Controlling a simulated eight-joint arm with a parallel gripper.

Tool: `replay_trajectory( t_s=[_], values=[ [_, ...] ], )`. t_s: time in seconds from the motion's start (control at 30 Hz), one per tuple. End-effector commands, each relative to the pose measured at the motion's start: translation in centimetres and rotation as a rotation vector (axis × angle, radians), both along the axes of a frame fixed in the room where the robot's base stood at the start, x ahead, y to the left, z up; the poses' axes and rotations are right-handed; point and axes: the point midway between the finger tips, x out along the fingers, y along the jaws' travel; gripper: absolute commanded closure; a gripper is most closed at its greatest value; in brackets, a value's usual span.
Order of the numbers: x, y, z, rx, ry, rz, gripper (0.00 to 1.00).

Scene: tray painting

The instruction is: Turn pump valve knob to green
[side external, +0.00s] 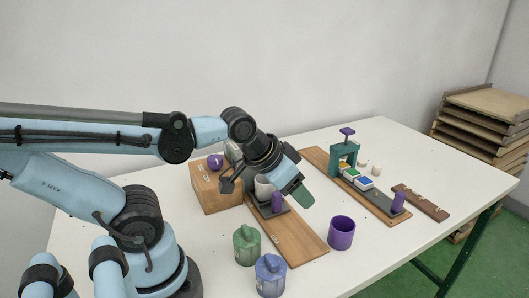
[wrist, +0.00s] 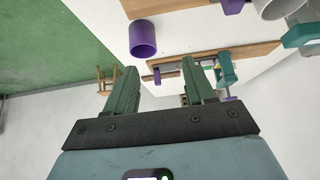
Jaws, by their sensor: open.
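A round purple knob (side external: 215,161) sits on a wooden box (side external: 212,190) behind my arm. It is the likely pump valve knob; its markings are too small to read, and no green mark can be made out. My gripper (side external: 301,197) is above the table to the right of the box, pointing down and right, apart from the knob. In the wrist view the two green fingers of my gripper (wrist: 161,65) stand apart with nothing held between them. The knob does not show in the wrist view.
A wooden board with a purple block (side external: 277,201) lies below my gripper. A purple cup (side external: 341,232), a green lidded jar (side external: 246,245) and a blue lidded jar (side external: 270,275) stand in front. A teal press (side external: 343,156) with coloured blocks stands on another board to the right.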

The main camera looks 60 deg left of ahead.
Motion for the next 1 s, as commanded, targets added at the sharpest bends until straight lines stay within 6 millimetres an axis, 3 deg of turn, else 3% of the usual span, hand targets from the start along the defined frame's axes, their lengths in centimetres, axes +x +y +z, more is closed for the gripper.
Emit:
replay_trajectory(
  t_s=[0.17,0.27,0.47,0.7,0.9,1.0],
  values=[
    [0.3,1.6,0.6,-0.041,0.045,0.136,0.43],
    [0.4,4.0,1.4,-0.1,0.106,0.353,0.43],
    [0.0,10.3,3.4,-0.22,0.215,0.948,0.43],
    [-2.0,17.6,6.0,-0.289,0.227,1.709,0.43],
    [-4.0,21.6,7.5,-0.28,0.158,2.175,0.43],
    [-4.5,22.5,7.9,-0.27,0.128,2.293,0.43]
  ],
)
